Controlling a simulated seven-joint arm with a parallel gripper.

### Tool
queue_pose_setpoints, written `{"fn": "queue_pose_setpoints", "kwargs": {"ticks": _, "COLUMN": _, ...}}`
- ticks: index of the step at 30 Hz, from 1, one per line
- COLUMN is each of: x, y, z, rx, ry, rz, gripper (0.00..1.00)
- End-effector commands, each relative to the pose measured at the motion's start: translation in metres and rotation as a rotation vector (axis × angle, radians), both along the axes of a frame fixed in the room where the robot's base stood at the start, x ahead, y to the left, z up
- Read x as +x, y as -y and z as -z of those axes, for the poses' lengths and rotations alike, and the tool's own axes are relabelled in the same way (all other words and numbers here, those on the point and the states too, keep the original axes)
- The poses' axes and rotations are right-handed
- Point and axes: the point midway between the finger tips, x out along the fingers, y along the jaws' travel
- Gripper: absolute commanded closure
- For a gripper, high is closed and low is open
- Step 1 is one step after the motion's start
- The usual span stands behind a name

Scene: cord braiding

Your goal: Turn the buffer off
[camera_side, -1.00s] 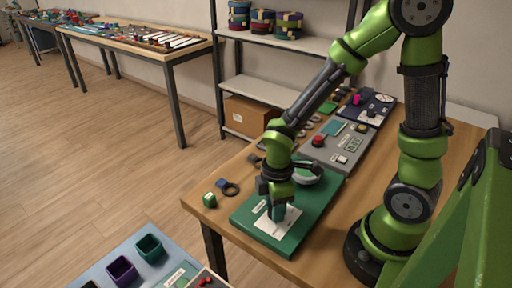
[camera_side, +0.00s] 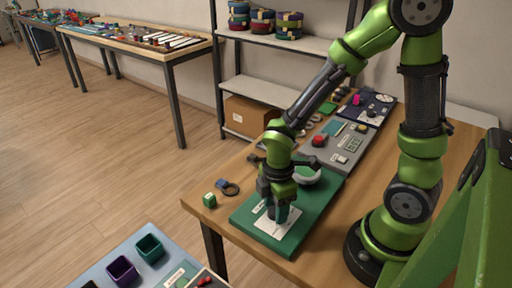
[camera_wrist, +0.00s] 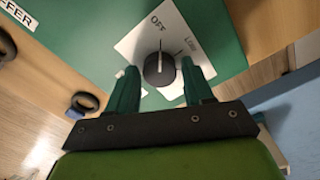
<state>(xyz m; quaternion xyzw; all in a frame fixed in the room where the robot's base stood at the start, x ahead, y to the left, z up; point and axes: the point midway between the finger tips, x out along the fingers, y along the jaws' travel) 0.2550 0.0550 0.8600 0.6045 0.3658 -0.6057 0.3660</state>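The buffer's dark round knob (camera_wrist: 160,70) sits on a white plate (camera_wrist: 145,45) fixed to the green panel (camera_wrist: 88,30). In the wrist view its pale pointer line points up the picture, toward the printed word OFF. A second label on the plate, to the right, is hard to read. My gripper (camera_wrist: 159,64) is open, with one green finger on each side of the knob and a visible gap to it. In the side view my gripper (camera_side: 277,212) is low over the white plate (camera_side: 279,230) and hides the knob.
A pale round part (camera_side: 308,175) stands on the green panel just behind my gripper. A grey panel with a red button (camera_side: 319,141) lies farther back. A small green cube (camera_side: 209,200) and a dark ring (camera_side: 231,189) lie left of the panel.

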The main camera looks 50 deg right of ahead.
Motion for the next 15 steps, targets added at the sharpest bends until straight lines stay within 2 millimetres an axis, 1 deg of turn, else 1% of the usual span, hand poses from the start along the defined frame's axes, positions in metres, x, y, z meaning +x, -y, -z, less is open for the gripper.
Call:
{"fn": "queue_pose_setpoints", "kwargs": {"ticks": 1, "x": 0.000, "y": 0.000, "z": 0.000, "rx": 0.000, "ry": 0.000, "rz": 0.001, "gripper": 0.41}}
{"fn": "queue_pose_setpoints", "kwargs": {"ticks": 2, "x": 0.000, "y": 0.000, "z": 0.000, "rx": 0.000, "ry": 0.000, "rz": 0.001, "gripper": 0.36}}
{"fn": "queue_pose_setpoints", "kwargs": {"ticks": 3, "x": 0.000, "y": 0.000, "z": 0.000, "rx": 0.000, "ry": 0.000, "rz": 0.001, "gripper": 0.35}}
{"fn": "queue_pose_setpoints", "kwargs": {"ticks": 11, "x": 0.001, "y": 0.000, "z": -0.001, "rx": 0.000, "ry": 0.001, "rz": 0.003, "gripper": 0.35}}
{"fn": "queue_pose_setpoints", "kwargs": {"ticks": 15, "x": 0.002, "y": 0.000, "z": -0.012, "rx": 0.000, "ry": 0.007, "rz": 0.006, "gripper": 0.35}}
